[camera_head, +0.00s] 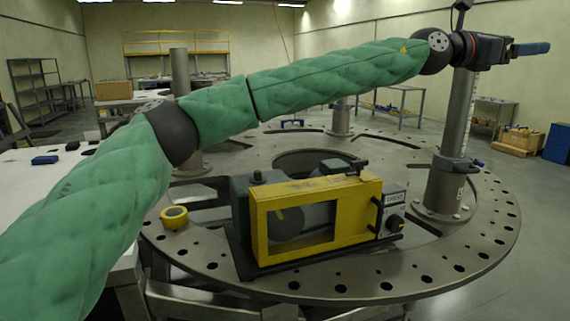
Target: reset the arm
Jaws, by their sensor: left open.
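My left arm, in a green quilted sleeve, comes in from the lower left and stretches across the view to the upper right. My right gripper is not in view.
A round metal turret plate (380,284) with holes fills the middle. A yellow-framed machine (312,246) and a yellow tape roll (174,217) rest on it. The grey post (454,135) rises at its right. A white table (25,190) stands at left.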

